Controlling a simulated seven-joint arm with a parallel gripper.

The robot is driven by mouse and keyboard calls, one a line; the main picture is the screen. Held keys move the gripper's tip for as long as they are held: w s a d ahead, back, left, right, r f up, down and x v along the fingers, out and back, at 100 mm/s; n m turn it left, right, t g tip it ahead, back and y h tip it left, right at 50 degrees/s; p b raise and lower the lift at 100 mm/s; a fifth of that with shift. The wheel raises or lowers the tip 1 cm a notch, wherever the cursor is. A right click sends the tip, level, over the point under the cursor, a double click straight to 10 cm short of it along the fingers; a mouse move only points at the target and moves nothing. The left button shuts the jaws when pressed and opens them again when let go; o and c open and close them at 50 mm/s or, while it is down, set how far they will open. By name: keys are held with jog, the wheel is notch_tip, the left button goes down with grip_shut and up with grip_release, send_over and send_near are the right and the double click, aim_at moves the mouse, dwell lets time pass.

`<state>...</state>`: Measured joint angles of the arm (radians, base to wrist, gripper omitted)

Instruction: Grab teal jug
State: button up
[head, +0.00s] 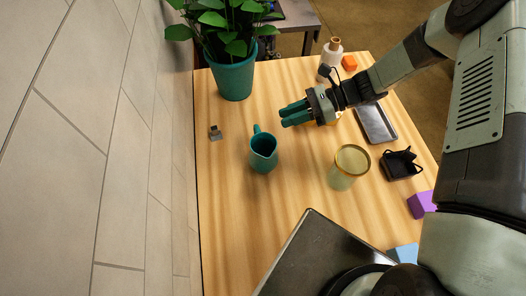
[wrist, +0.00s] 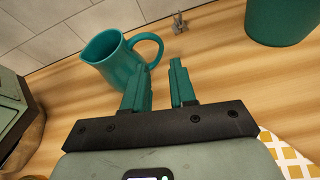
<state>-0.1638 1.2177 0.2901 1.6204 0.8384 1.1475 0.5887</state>
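The teal jug (head: 263,154) stands upright on the wooden table (head: 225,225), left of the middle, with its handle toward the back. It also shows in the wrist view (wrist: 117,62), with the handle on its right side. My gripper (head: 284,114) is to the right of and behind the jug in the head view, its teal fingers pointing left. In the wrist view the fingers (wrist: 160,78) are apart with nothing between them. The jug is beyond the left finger, which overlaps its lower edge in the picture.
A teal plant pot (head: 234,80) stands at the back left. A small grey object (head: 215,132) lies near the wall. A dark panel (head: 318,255) is in front.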

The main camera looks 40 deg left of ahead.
aim_at(256, 129)
jog(key=x, duration=1)
jog(key=shift+s, duration=0.15)
grip_shut()
